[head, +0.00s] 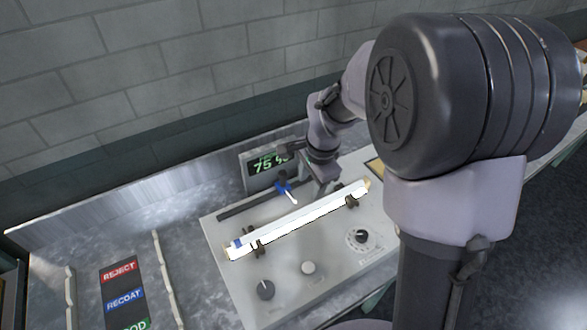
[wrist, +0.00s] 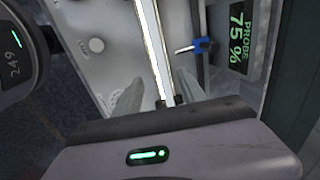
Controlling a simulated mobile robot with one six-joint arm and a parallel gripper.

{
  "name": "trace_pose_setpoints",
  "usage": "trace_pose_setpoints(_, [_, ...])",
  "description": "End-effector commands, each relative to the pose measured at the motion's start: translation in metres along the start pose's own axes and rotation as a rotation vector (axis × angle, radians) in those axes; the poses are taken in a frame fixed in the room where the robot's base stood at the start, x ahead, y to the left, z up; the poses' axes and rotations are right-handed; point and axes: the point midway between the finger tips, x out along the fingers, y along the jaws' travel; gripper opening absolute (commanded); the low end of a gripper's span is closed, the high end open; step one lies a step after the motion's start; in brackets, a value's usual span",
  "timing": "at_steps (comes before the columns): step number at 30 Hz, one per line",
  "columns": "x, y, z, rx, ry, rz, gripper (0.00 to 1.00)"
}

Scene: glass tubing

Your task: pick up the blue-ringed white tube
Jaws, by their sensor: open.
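The white tube (head: 300,220) lies slantwise across two dark holders on a light grey test unit and looks bright white. A blue ring (head: 237,243) shows near its left end in the head view. In the wrist view the tube (wrist: 152,45) runs lengthwise up the picture, between the two finger lines; its blue ring is not visible there. My gripper (head: 325,185) is open above and behind the tube's right half. In the wrist view my gripper (wrist: 160,85) has its fingers on either side of the tube. I cannot tell how far above it they are.
The test unit (head: 225,275) has knobs and a "75 %" probe display (head: 265,163) at its back. A blue probe clip (head: 284,188) with a white tip sits just behind the tube. Label plates marked reject (head: 119,271) and recoat lie at left. A block wall stands behind.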

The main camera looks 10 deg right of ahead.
Motion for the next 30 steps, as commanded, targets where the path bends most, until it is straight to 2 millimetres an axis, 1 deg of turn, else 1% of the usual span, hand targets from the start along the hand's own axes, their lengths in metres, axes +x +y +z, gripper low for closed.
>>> trace_pose_setpoints(1, [0.022,0.003,0.001,-0.001,-0.002,0.006,0.48])
trace_pose_setpoints(3, [0.044,0.003,0.001,-0.001,-0.002,0.006,0.48])
trace_pose_setpoints(6, [0.072,0.003,0.001,-0.001,-0.002,0.004,0.48])
trace_pose_setpoints(9, [0.091,0.002,0.001,-0.002,-0.002,0.003,0.48])
trace_pose_setpoints(14, [0.110,0.001,0.002,-0.003,-0.001,0.002,0.48])
trace_pose_setpoints(18, [0.139,0.000,0.004,-0.003,-0.002,0.002,0.48])
trace_pose_setpoints(20, [0.148,0.000,0.003,-0.004,-0.001,0.002,0.48])
trace_pose_setpoints(22, [0.152,-0.001,0.003,-0.004,0.000,0.001,0.48])
trace_pose_setpoints(28, [0.151,-0.001,0.003,-0.003,0.000,0.000,0.48])
trace_pose_setpoints(30, [0.151,-0.001,0.003,-0.003,0.000,0.000,0.34])
